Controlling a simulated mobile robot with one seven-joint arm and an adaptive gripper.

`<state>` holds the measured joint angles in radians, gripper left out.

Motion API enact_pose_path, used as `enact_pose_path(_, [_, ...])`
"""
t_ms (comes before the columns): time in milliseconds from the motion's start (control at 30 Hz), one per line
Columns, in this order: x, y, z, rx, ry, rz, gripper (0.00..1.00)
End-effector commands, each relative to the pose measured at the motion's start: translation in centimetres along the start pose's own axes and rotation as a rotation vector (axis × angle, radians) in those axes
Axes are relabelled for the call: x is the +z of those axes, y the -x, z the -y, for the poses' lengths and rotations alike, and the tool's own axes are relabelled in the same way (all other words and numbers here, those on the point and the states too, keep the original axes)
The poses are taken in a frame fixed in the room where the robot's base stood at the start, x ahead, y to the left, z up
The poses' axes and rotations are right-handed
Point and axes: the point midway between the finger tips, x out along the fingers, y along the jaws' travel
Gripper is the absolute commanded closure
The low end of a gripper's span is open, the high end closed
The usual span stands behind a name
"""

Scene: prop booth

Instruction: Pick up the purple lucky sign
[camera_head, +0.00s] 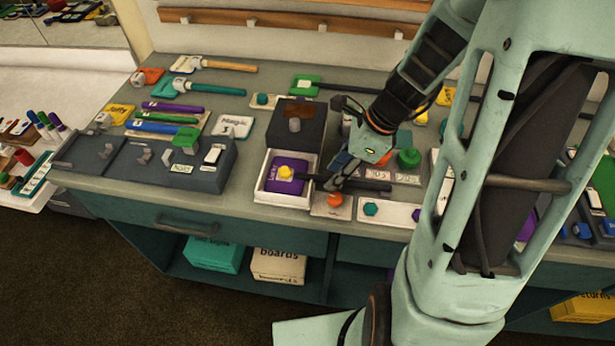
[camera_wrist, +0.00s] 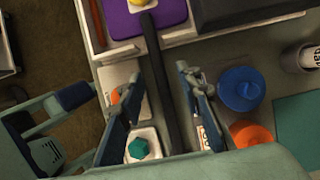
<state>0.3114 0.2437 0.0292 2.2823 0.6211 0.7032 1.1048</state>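The purple sign (camera_head: 278,185) has a yellow knob on it and sideways lettering that looks like "Lucky". It lies in an open white drawer at the front of a dark box; part of it also shows at the top of the wrist view (camera_wrist: 122,22). A dark rod (camera_wrist: 160,80) reaches from the sign out over the drawer's edge and looks like its handle. My gripper (camera_head: 338,182) is just right of the drawer, low over the counter. In the wrist view my gripper (camera_wrist: 160,85) is open, with its fingers apart on either side of the rod.
The dark box (camera_head: 298,125) stands behind the drawer. An orange knob (camera_head: 334,199) and a white tray with a teal knob (camera_head: 371,209) are close below my gripper. A green knob (camera_head: 409,158) stands to the right. Several handled signs lie at the back left.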

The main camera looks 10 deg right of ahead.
Motion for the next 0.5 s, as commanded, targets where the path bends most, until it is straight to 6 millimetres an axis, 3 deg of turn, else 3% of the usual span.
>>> enact_pose_path(300, [-0.01, -0.82, 0.02, -0.001, 0.001, -0.001, 0.68])
enact_pose_path(500, [-0.01, -0.81, 0.02, -0.001, 0.001, 0.0, 0.89])
